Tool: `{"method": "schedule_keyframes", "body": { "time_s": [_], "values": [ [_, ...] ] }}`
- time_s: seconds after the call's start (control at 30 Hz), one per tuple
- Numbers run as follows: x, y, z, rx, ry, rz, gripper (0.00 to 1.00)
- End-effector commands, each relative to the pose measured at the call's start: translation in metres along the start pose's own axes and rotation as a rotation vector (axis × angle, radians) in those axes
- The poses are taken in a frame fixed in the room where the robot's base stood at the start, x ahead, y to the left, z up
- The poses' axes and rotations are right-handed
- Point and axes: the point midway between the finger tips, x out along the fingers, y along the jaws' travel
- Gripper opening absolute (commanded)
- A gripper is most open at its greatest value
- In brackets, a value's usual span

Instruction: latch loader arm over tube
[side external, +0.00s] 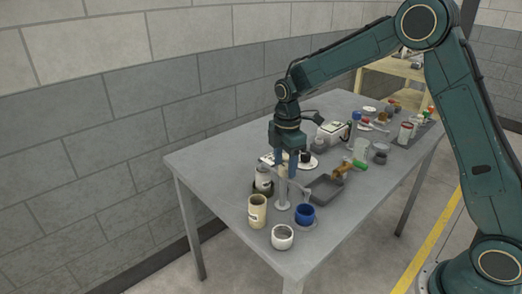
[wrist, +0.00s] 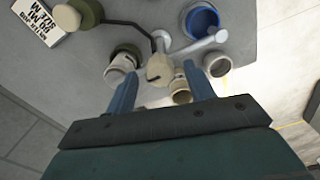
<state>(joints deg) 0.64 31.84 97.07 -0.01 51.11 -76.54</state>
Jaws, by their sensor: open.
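My gripper (side external: 285,173) is open, pointing down over the near-left part of the table. Its two blue fingers also show in the wrist view (wrist: 160,88). A small cream-coloured piece (wrist: 160,67) lies between and just beyond the fingertips, with no clear grip on it. A dark bent rod (wrist: 128,24) runs toward it from an olive-green round body. A pale grey bar (wrist: 197,46) extends from near it to the right. In the side view a slim grey post on a round base (side external: 282,205) stands below the gripper. I cannot tell which part is the loader arm or the tube.
A cream jar (side external: 257,211), a white jar (side external: 282,237) and a blue cup (side external: 305,214) stand near the front corner. A white container (side external: 263,179) sits in a dark holder. A grey tray (side external: 325,188) lies right of the gripper. Several items crowd the far end.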

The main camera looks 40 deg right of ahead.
Motion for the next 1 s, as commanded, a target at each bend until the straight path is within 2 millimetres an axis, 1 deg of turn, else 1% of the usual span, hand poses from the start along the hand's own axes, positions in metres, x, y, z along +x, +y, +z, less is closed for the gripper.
{"method": "schedule_keyframes", "body": {
  "time_s": [0.17, 0.5, 0.7, 0.8, 1.0],
  "values": [
    [-0.021, 0.001, 0.000, 0.000, 0.001, 0.005, 0.53],
    [-0.079, 0.001, 0.000, -0.001, 0.002, 0.006, 0.53],
    [-0.108, 0.000, 0.000, -0.001, 0.001, 0.004, 0.53],
    [-0.119, 0.001, 0.000, -0.001, 0.001, 0.004, 0.53],
    [-0.128, 0.000, 0.000, -0.002, 0.001, 0.002, 0.53]
  ]
}}
